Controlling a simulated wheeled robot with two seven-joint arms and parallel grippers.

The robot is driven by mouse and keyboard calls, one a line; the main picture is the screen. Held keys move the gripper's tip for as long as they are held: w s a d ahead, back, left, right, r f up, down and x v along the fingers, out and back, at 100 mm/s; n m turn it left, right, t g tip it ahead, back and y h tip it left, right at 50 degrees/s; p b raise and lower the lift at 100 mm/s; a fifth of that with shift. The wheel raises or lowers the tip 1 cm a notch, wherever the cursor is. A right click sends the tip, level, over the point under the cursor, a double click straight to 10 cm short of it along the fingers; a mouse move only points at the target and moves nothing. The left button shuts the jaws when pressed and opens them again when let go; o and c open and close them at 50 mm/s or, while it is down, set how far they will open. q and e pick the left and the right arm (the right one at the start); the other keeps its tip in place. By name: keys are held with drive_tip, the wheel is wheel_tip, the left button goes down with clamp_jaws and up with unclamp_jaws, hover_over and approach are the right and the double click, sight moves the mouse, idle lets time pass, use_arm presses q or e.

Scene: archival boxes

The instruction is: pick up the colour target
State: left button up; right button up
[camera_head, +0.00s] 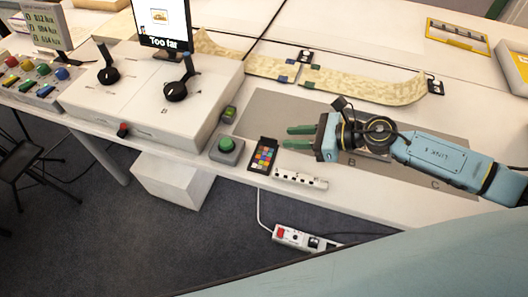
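The colour target (263,156), a small black card with several coloured squares, lies on the white table near its front edge. My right gripper (297,138) comes in from the right, with its two green fingers parted and nothing seen between them. The fingertips point left and appear just beyond and to the right of the card, apart from it in the picture. Their height above the table is hard to tell. My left gripper is not in view.
A green-button box (226,150) stands just left of the card, and a white socket-like bar (300,179) lies to its right. A grey mat (266,112) lies under my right arm. A large white box (150,90) and a curled parchment strip (365,84) are farther back.

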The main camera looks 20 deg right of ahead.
sight(263, 155)
drive_tip(key=x, duration=0.6)
drive_tip(key=shift+s+a+r, duration=0.15)
drive_tip(key=shift+s, duration=0.05)
clamp_jaws()
